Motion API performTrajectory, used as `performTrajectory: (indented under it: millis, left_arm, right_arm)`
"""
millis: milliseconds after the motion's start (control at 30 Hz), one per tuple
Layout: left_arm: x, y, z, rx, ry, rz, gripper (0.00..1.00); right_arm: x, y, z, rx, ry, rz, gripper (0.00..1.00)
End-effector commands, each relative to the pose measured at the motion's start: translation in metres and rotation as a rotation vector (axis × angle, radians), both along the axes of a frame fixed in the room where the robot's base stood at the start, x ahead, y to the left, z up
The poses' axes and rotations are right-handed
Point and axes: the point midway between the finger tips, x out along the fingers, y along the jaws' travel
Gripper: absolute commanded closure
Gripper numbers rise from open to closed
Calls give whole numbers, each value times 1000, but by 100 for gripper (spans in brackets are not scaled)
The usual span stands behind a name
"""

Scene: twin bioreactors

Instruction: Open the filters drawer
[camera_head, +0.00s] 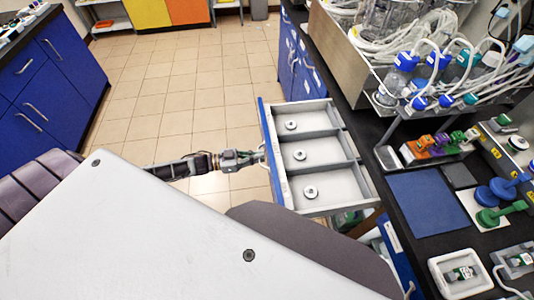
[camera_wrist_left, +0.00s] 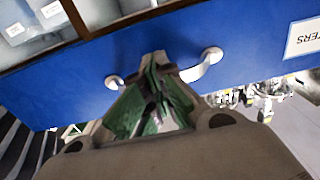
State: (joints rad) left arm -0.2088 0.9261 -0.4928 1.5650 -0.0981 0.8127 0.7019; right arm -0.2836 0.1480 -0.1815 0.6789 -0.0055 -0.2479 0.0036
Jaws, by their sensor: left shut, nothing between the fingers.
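The filters drawer (camera_head: 352,160) stands pulled out from under the right-hand counter, with its blue front facing left. It has three white compartments, each with a round pale disc (camera_head: 299,155) in it. My left gripper (camera_head: 258,156) is at the handle. Its fingertips (camera_wrist_left: 156,60) are shut and overlap the handle's middle; whether they touch it I cannot tell. My right gripper is not in view.
The black counter (camera_head: 405,255) on the right holds a metal bin (camera_head: 340,50), tubing, bottles and a blue mat (camera_head: 425,204). Blue cabinets (camera_head: 50,75) stand at the left. The tiled floor (camera_head: 185,95) between is clear. Below the drawer, another blue-fronted drawer (camera_head: 400,262) shows partly.

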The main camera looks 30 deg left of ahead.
Motion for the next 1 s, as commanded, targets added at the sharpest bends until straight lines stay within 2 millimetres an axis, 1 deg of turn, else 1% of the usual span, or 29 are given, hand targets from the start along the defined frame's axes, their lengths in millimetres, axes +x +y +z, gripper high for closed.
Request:
performTrajectory:
  millis: [33,200,500,900,1000]
  left_arm:
    - [0,2,5,-4,-7,0,100]
    - [-2,5,4,-6,-8,-1,100]
    - [-2,5,4,-6,-8,-1,99]
    - [-2,5,4,-6,-8,-1,48]
    - [-2,5,4,-6,-8,-1,37]
  right_arm:
    - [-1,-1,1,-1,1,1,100]
    - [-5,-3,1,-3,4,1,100]
    - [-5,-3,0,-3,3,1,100]
    - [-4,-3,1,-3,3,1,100]
    - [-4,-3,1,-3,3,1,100]
